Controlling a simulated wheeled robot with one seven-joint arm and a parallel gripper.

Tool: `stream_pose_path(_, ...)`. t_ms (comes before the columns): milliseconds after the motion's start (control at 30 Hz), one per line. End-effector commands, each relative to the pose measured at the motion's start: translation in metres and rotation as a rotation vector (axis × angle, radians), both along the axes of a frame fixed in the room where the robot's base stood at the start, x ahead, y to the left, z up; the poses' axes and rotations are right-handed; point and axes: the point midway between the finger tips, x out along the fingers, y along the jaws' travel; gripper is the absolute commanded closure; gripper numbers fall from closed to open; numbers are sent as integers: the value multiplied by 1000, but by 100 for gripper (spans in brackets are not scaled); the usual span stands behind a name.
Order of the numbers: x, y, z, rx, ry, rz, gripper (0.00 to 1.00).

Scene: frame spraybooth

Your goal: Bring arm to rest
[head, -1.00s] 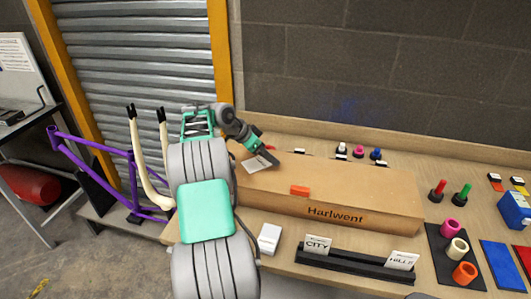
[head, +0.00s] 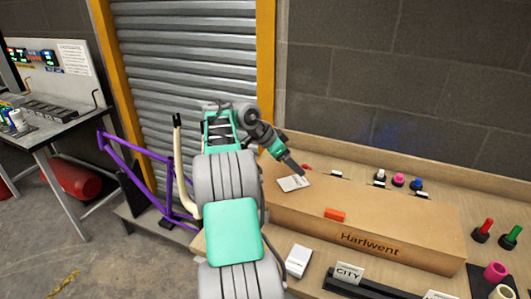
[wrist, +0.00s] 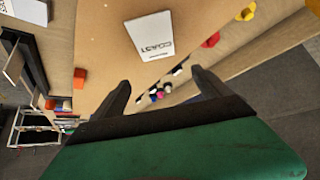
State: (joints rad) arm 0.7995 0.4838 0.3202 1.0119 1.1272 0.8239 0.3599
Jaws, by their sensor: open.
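My gripper (head: 301,171) is at the end of my grey and green arm, over the left end of a long cardboard box (head: 415,226) marked "Harlwent". In the wrist view my gripper (wrist: 160,88) has its two dark fingers spread apart with nothing between them. A white card (head: 294,183) lies on the box top just below the fingertips in the head view. In the wrist view the card (wrist: 149,36) reads "COAST" and lies beyond the fingers, apart from them.
An orange block (head: 334,214) sits on the box. A black card rack (head: 350,287) and a white box (head: 299,261) stand in front of it. Coloured pegs (head: 482,230) stand at right. A purple bicycle frame (head: 137,178) and cream fork (head: 182,178) stand left of my arm.

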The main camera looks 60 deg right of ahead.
Motion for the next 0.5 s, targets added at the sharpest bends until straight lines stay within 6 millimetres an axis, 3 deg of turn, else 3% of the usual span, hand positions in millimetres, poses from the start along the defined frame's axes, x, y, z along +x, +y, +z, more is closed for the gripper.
stream_pose_path(133, 12, 8, 5, 10, -1, 48, 12)
stream_pose_path(267, 65, 57, 25, 58, 4, 301, 12)
stream_pose_path(367, 113, 128, 39, 116, 19, 608, 12)
stream_pose_path(400, 127, 161, 42, 140, 28, 735, 12)
stream_pose_path(467, 143, 213, 43, 175, 44, 922, 12)
stream_pose_path(500, 149, 248, 42, 198, 56, 1045, 12)
